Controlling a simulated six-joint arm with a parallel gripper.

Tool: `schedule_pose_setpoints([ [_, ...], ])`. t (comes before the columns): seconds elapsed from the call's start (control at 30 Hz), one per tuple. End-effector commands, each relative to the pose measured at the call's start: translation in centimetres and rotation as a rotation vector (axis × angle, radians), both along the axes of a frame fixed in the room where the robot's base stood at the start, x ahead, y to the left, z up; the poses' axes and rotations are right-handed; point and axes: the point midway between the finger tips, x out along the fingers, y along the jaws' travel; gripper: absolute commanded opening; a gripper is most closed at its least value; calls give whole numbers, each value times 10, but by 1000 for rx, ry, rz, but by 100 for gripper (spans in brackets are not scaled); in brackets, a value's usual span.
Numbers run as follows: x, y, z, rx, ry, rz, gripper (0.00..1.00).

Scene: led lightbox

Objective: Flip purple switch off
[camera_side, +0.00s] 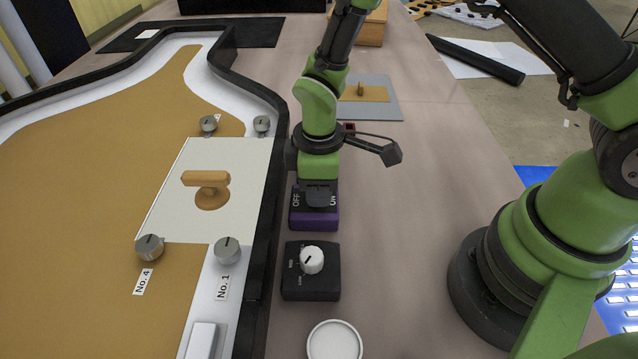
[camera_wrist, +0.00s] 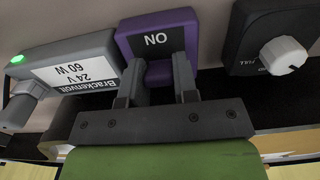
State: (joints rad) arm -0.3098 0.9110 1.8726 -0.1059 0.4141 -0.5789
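The purple switch (camera_side: 314,218) is a small box beside the black rim, with OFF printed on the left of its top and ON on the right. In the wrist view the purple switch (camera_wrist: 185,18) shows its ON label facing me. My gripper (camera_side: 318,190) is directly over the switch, at its top. In the wrist view my gripper (camera_wrist: 157,75) has its two fingers apart, with a gap between them in front of the switch. The switch lever is mostly hidden by my gripper, so its position is unclear. I cannot tell whether the fingers touch it.
A black box with a white knob (camera_side: 311,260) stands close in front of the switch. A grey power supply (camera_wrist: 75,62) with a lit green light is beside it in the wrist view. A black-rimmed panel (camera_side: 262,300) lies left. A white round dish (camera_side: 335,342) is nearest.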

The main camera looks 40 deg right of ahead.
Motion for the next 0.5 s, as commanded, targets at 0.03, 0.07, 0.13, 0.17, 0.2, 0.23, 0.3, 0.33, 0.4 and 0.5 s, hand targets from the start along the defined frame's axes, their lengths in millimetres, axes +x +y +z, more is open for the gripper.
schedule_pose_setpoints([
  [0.03, 0, 0, 0, 0, 0, 0, 4],
  [0.07, 0, 0, 0, 0, 0, 0, 4],
  [0.13, 0, 0, 0, -3, 3, 1, 4],
  [0.17, 1, 1, 0, -6, 7, 2, 4],
  [0.2, 1, 1, 0, -13, 16, 3, 4],
  [0.23, 1, 2, 0, -21, 25, 4, 4],
  [0.3, 2, 3, 0, -42, 48, 6, 4],
  [0.33, 2, 3, 0, -52, 57, 6, 4],
  [0.4, 3, 4, 0, -71, 76, 4, 4],
  [0.5, 3, 4, 1, -88, 88, 2, 4],
])
